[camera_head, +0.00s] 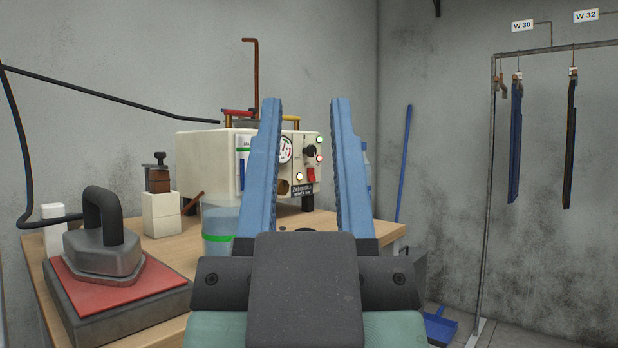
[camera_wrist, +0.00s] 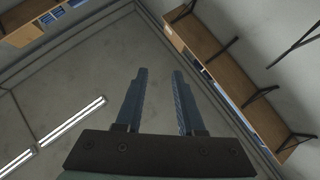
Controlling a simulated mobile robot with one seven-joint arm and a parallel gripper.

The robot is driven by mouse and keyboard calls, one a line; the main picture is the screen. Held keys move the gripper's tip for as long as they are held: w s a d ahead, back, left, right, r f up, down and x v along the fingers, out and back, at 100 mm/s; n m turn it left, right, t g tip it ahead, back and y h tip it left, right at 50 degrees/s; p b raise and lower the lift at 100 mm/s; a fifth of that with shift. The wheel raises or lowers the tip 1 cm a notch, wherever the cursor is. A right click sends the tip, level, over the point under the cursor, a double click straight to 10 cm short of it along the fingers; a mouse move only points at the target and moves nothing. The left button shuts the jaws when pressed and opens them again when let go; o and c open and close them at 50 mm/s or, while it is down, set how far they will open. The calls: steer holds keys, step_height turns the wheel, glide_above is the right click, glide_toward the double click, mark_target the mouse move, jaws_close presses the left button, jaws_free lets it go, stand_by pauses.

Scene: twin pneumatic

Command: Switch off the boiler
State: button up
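The boiler (camera_head: 208,158) is a white box on the wooden table, in the middle of the head view. Its front panel shows a round gauge (camera_head: 284,149), a black knob (camera_head: 309,151), a red switch (camera_head: 311,175) and several small round lights, some lit green or pink. My gripper (camera_head: 306,100) is open and empty, its two blue fingers pointing up in front of the boiler. The left finger hides part of the boiler's front. In the wrist view my gripper (camera_wrist: 159,72) is also open, with only ceiling and shelves beyond it; the boiler is not in that view.
An iron (camera_head: 97,250) rests on a red pad at the left of the table (camera_head: 166,252). A water container (camera_head: 220,222) stands before the boiler. Wall shelves (camera_wrist: 225,62) show in the wrist view.

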step_height(320, 180, up, 13)
steer(key=p, duration=1.2)
jaws_close()
steer(key=shift+f, duration=0.25)
